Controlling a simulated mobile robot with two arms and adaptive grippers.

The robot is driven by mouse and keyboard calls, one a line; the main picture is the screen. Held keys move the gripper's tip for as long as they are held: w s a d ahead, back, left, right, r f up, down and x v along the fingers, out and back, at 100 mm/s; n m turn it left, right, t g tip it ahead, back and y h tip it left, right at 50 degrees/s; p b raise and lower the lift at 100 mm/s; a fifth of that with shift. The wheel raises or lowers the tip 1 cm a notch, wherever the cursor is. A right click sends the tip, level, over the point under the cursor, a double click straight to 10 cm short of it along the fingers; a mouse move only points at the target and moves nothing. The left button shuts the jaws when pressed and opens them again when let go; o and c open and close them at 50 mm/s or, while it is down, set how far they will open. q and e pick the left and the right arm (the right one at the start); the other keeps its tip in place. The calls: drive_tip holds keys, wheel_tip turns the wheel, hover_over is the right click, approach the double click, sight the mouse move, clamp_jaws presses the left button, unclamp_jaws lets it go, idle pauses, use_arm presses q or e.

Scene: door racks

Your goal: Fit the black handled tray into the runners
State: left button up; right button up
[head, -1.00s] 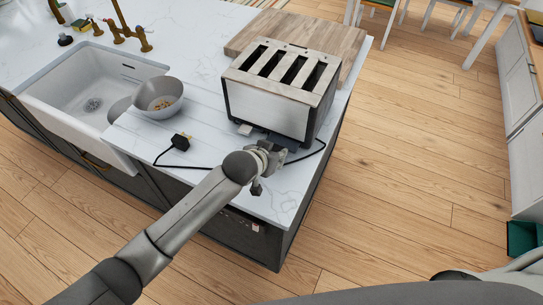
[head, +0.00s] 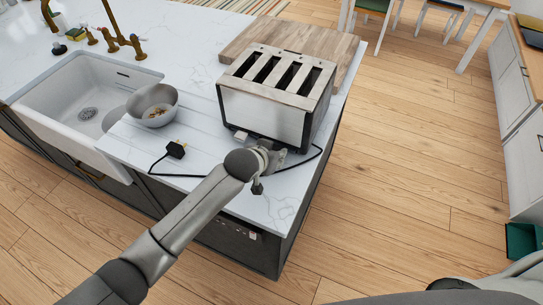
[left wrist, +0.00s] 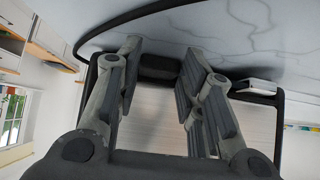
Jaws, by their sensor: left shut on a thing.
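The silver four-slot toaster (head: 262,115) stands upright on the white worktop. My left gripper (head: 272,155) is low at the toaster's front face, near its base. In the left wrist view, with the worktop at the top of the picture, a small black handle (left wrist: 160,67) lies between the fingers of my left gripper (left wrist: 160,75). The gripper is shut on this handle of the tray. The rest of the tray and the runners are hidden, so how far the tray sits in cannot be told. My right gripper is not in view.
A black cable with a plug (head: 176,149) lies left of the gripper. A grey bowl (head: 154,104) stands beside the sink (head: 85,110). A wooden board (head: 335,57) lies behind the toaster. The worktop's right edge is close to the toaster, with open floor beyond.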

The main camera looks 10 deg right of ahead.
use_arm(q)
drive_tip(key=shift+w+d, duration=0.25)
drive_tip(key=o, duration=1.1)
drive_tip(key=shift+r, duration=0.1)
drive_tip(key=v, duration=1.2)
drive_tip(key=shift+w, duration=0.1)
